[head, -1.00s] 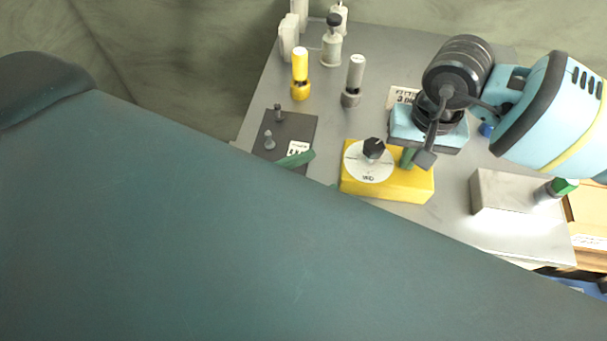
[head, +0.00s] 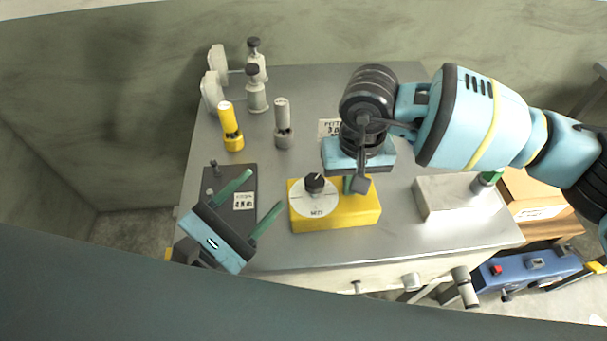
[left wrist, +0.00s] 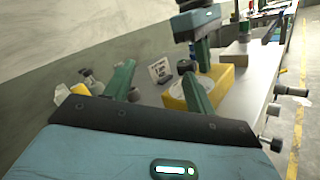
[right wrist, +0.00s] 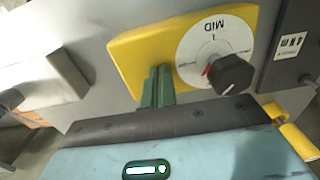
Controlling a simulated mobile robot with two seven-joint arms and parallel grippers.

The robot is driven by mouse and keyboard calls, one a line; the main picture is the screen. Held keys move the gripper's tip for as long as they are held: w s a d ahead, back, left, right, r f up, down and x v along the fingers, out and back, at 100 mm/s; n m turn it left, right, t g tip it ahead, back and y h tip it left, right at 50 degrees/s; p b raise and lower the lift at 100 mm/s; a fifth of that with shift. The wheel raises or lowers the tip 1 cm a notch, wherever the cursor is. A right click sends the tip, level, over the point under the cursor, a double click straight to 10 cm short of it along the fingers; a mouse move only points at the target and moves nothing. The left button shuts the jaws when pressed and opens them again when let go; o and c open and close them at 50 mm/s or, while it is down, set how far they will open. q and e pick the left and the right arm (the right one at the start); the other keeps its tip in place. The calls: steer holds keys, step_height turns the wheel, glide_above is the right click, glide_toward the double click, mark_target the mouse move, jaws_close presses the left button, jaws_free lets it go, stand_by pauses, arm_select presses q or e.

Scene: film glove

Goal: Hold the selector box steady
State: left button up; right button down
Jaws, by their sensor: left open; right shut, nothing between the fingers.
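The selector box (head: 345,215) is yellow, with a white dial (head: 312,203) and a black knob (head: 314,182) on top. It lies flat on the grey bench. The right wrist view shows the box (right wrist: 130,55) and MID on its dial. My right gripper (head: 349,185) is shut with nothing between its green fingers. It points down over the box's end beside the dial; whether the tips touch is unclear. My left gripper (head: 262,190) is open and empty, just left of the box, its fingers pointing towards it. In the left wrist view the box (left wrist: 213,78) is partly hidden behind one finger.
A dark plate (head: 225,180) with pegs lies left of the box, under my left gripper. A pale block (head: 440,197) is at the right. The bench's front strip is clear.

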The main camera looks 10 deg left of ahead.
arm_select(q)
steer(key=w+d+r+m+t+h, duration=0.1)
steer(key=w+r+m+h, duration=0.3)
steer(key=m, duration=0.6)
steer(key=w+d+r+m+t+h, duration=0.1)
steer(key=r+m+t+h, duration=0.1)
steer(key=r+m, duration=0.6)
step_height(320, 180, up, 2)
steer(key=d+m+g+h, duration=0.2)
steer(key=m+g+h, duration=0.6)
steer(key=m, duration=1)
steer(key=n+g+y, duration=1.6)
steer(key=n, duration=1)
glide_toward(312, 180)
steer(key=x, duration=0.9)
